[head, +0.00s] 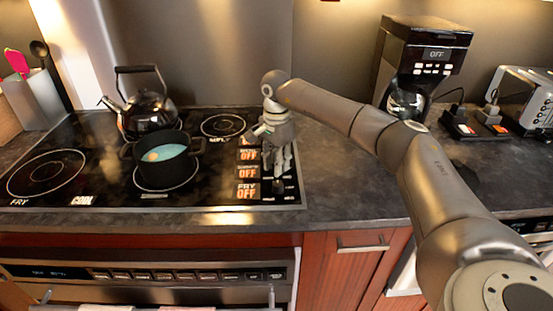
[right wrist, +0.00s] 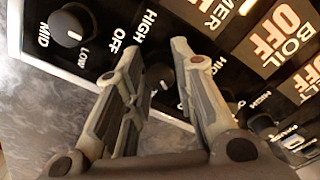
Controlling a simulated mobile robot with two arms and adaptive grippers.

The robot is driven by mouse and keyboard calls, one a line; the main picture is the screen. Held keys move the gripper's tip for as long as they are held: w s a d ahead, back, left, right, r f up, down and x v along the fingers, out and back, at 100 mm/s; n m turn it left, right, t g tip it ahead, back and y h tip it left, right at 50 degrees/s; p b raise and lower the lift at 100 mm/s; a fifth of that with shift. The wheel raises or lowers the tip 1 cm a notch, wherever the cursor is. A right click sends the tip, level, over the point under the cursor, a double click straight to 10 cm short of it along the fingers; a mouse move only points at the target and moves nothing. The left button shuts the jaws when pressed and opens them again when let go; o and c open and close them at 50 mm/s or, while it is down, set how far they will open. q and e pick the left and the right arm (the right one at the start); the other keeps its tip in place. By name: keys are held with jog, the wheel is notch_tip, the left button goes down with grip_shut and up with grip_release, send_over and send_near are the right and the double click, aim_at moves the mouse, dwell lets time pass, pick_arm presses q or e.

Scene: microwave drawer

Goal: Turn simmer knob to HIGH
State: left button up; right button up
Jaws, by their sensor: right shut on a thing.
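The simmer knob (right wrist: 160,76) is a small dark knob on the black cooktop panel. In the right wrist view it sits between the fingertips of my right gripper (right wrist: 155,62), partly hidden by them. HIGH and OFF are printed beside it; its exact pointer position is hard to tell. My left gripper is out of view.
Neighbouring knobs flank the fingers in the right wrist view, one at upper left (right wrist: 72,25) and one at right (right wrist: 262,125). A black pot (head: 140,160) with blue contents and a kettle (head: 148,110) stand on the cooktop. A coffee maker (head: 425,45) stands right.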

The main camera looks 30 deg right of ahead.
jog(key=m+p, duration=0.1)
jog(key=m, duration=0.3)
jog(key=shift+d+r+m, duration=0.1)
jog(key=shift+r+m, duration=0.05)
jog(key=shift+m, duration=0.15)
jog(key=m+p, duration=0.1)
jog(key=m, duration=0.3)
jog(key=shift+m, duration=0.3)
jog(key=m+p, duration=0.1)
jog(key=m, duration=0.3)
jog(key=shift+m, duration=0.3)
jog(key=m+p, duration=0.1)
jog(key=m, duration=0.3)
jog(key=m+p, duration=0.1)
jog(key=m, duration=0.4)
jog(key=m+p, duration=0.1)
jog(key=m, duration=0.3)
jog(key=shift+m+p, duration=0.3)
jog(key=m+p, duration=0.1)
jog(key=m, duration=0.3)
jog(key=shift+m+p, duration=0.75)
jog(key=shift+m, duration=1.25)
